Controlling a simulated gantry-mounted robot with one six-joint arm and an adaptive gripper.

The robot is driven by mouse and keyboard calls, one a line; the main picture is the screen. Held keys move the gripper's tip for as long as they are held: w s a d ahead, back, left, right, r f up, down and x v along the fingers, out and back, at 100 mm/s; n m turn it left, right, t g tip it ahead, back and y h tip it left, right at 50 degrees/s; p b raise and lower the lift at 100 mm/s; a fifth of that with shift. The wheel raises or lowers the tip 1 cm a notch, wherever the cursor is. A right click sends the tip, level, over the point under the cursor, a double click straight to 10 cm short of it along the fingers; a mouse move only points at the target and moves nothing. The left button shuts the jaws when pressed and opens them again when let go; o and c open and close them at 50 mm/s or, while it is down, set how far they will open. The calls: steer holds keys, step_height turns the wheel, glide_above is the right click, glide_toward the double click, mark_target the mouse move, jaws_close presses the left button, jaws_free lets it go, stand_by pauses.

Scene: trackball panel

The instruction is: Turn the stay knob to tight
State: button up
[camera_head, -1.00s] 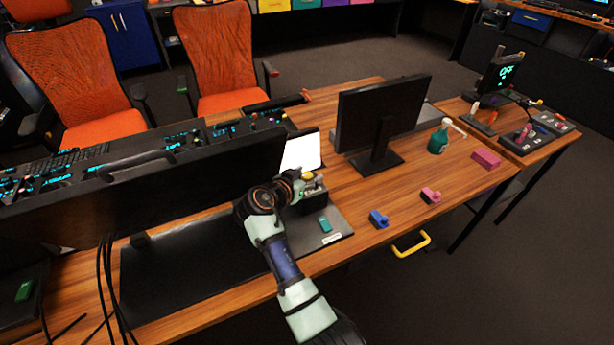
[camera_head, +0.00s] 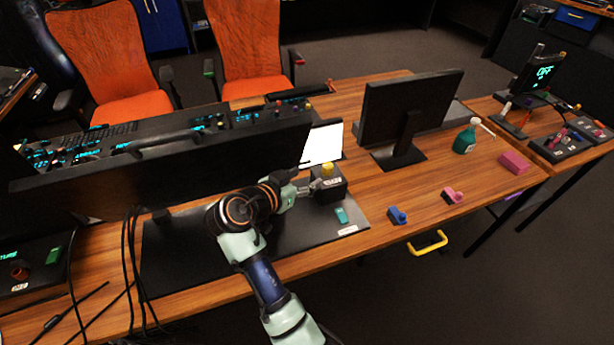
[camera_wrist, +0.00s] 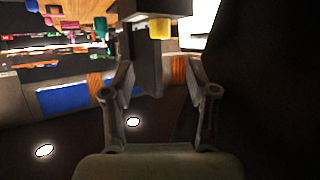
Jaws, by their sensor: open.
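A yellow knob (camera_head: 327,168) sits upright on top of a small black box (camera_head: 330,190) on the dark panel (camera_head: 290,232). The box has a small white label, too small to read surely, so I cannot confirm that this is the stay knob. My gripper (camera_head: 313,187) is just left of the box, below the knob's height. In the wrist view my gripper (camera_wrist: 160,88) is open and empty. The yellow knob (camera_wrist: 160,28) shows beyond the fingertips, roughly midway between them, and the dark box (camera_wrist: 150,8) is beside it.
A teal block (camera_head: 341,215) lies on the panel in front of the box. A bright white screen (camera_head: 323,145) stands behind. A long black console (camera_head: 170,170) is at left, a monitor (camera_head: 410,110) at right. Blue (camera_head: 397,215) and pink (camera_head: 452,196) parts lie on open table.

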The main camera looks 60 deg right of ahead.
stand_by(0.4)
steer(key=w+a+r+n+t+y+p, duration=0.25)
steer(key=a+n+t+p, duration=0.2)
steer(key=a, duration=0.75)
steer(key=w+a+r+n+t+y+p, duration=0.1)
steer(key=a+r+n+t+y+p, duration=0.4)
steer(key=a, duration=0.6)
steer(key=s+a+r+n+t+y+p, duration=0.2)
steer(key=s+a+r+n+y, duration=0.15)
steer(key=a, duration=0.45)
steer(key=s+a+r+n+t+y+p, duration=0.1)
steer(key=s+a+r+n+t+y, duration=0.1)
steer(key=a+n, duration=0.45)
step_height(320, 180, up, 38)
steer(key=a+p, duration=0.2)
steer(key=p, duration=3.5)
steer(key=shift+s+a+p, duration=0.2)
steer(key=shift+a+p, duration=0.1)
steer(key=shift+p, duration=0.05)
steer(key=shift+m+t, duration=0.25)
